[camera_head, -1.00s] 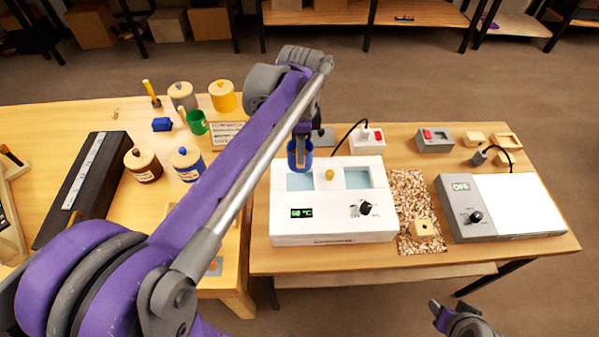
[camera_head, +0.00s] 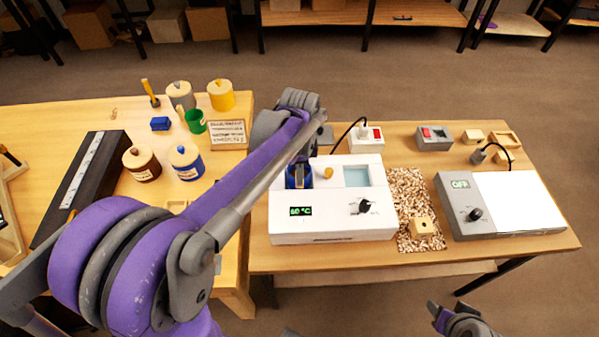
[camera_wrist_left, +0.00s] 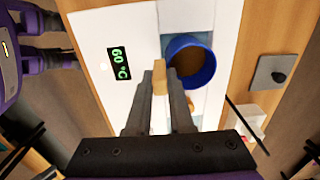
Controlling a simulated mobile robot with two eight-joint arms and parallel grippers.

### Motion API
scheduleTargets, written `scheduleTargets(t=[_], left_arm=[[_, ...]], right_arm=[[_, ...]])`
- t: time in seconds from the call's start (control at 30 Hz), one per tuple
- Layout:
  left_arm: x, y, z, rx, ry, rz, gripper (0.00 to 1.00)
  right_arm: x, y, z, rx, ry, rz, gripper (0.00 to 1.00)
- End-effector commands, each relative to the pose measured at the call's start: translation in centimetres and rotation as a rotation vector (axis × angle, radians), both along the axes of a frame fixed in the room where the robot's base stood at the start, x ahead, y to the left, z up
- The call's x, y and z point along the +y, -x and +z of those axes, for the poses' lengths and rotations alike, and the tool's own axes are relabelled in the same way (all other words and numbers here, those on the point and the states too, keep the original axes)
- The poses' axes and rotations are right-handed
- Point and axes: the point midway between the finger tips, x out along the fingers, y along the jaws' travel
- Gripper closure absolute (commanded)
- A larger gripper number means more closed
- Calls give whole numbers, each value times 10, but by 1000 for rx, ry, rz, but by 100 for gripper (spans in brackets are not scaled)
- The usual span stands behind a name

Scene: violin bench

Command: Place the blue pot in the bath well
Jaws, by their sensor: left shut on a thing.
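My left gripper (camera_head: 300,172) is shut on the blue pot (camera_head: 292,182). In the left wrist view the fingertips (camera_wrist_left: 160,85) close on a pale wooden piece that looks like the pot's handle. The blue pot (camera_wrist_left: 208,68) is open at the top with brown contents. It is at the left well of the white bath (camera_head: 335,228); I cannot tell how deep it sits. Pale blue well surface (camera_wrist_left: 203,15) shows around it. The right well (camera_head: 356,177) is empty. My right gripper (camera_head: 445,318) is at the lower right, away from the table.
A wooden knob (camera_head: 328,173) stands between the wells. Right of the bath are a chip-filled mat (camera_head: 408,190) with a wooden block (camera_head: 422,226) and a grey hot plate (camera_head: 515,203). A lidded blue jar (camera_head: 186,163) and other jars stand on the left bench.

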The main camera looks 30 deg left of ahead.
Motion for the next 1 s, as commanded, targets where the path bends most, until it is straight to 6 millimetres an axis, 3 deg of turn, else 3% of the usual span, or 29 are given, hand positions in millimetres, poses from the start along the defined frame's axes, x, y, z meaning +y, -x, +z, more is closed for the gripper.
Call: scheduleTargets(t=[0.07, 0.1, 0.27, 0.67, 1.0], left_arm=[[0, 0, -3, 0, 0, 0, 100], [0, 0, -4, 0, 0, 0, 78], [0, 0, -3, 0, 0, 0, 50], [0, 0, 6, 0, 0, 0, 50], [0, 0, 74, -1, -1, 1, 50]], right_arm=[[0, 1, -3, 2, 0, 0, 50], [0, 1, -3, 2, 0, 0, 50], [0, 1, -2, 2, 0, 0, 50], [0, 0, 1, -1, 0, 0, 50], [0, -3, 9, -6, 0, 0, 50]])
